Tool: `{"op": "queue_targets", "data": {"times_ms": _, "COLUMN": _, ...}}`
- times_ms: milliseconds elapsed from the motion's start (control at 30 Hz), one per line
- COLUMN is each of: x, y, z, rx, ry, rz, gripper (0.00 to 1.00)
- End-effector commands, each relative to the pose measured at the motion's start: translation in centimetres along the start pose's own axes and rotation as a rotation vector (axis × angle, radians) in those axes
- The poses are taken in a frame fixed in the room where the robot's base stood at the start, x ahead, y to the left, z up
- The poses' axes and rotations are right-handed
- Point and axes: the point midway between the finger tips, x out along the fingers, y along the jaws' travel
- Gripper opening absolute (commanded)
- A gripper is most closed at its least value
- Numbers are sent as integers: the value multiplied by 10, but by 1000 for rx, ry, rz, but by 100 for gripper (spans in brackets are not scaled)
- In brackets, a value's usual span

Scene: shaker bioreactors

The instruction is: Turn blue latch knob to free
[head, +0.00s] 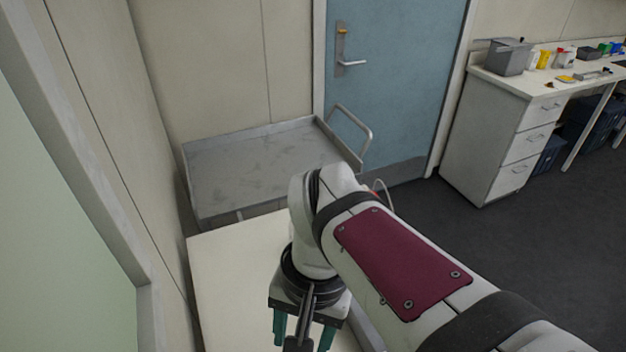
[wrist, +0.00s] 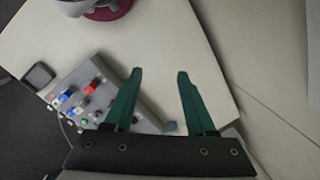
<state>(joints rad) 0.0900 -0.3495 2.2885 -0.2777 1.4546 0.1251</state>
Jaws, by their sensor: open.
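In the wrist view, my gripper (wrist: 158,74) is open, its two green fingers wide apart over a pale surface with nothing held. To their left is a grey box (wrist: 144,123) with several small blue, red and white parts on it. Small blue parts (wrist: 68,95) show at its left side. A small blue-grey piece (wrist: 171,127) shows low between the fingers. I cannot tell which, if any, is the latch knob. In the head view, my gripper (head: 302,335) points down over the pale table at the bottom edge; no blue knob shows there.
A grey metal cart (head: 250,165) stands behind the pale table (head: 225,285), by a blue door (head: 400,85). A bench with drawers (head: 515,140) stands at the right. A wall runs close along the left. In the wrist view, a small dark square object (wrist: 38,75) lies at left.

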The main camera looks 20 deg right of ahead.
Motion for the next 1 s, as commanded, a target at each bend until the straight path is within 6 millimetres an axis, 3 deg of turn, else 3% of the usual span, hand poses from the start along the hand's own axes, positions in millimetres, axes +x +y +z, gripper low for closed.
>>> {"op": "queue_targets", "data": {"times_ms": 33, "x": -18, "y": -13, "z": -45, "rx": 126, "ry": 11, "rz": 10, "gripper": 56}}
{"op": "queue_targets", "data": {"times_ms": 100, "x": -40, "y": -22, "z": -117, "rx": 333, "ry": 36, "rz": 23, "gripper": 56}}
{"op": "queue_targets", "data": {"times_ms": 200, "x": -53, "y": -14, "z": -213, "rx": 616, "ry": 73, "rz": 36, "gripper": 56}}
{"op": "queue_targets", "data": {"times_ms": 300, "x": -50, "y": 8, "z": -283, "rx": 842, "ry": 104, "rz": 41, "gripper": 56}}
{"op": "queue_targets", "data": {"times_ms": 400, "x": -44, "y": 26, "z": -322, "rx": 985, "ry": 124, "rz": 41, "gripper": 56}}
{"op": "queue_targets", "data": {"times_ms": 500, "x": -39, "y": 36, "z": -336, "rx": 1043, "ry": 134, "rz": 41, "gripper": 56}}
{"op": "queue_targets", "data": {"times_ms": 633, "x": -19, "y": 38, "z": -339, "rx": 1047, "ry": 133, "rz": 42, "gripper": 56}}
{"op": "queue_targets", "data": {"times_ms": 1000, "x": 83, "y": 47, "z": -348, "rx": 1043, "ry": 133, "rz": 39, "gripper": 56}}
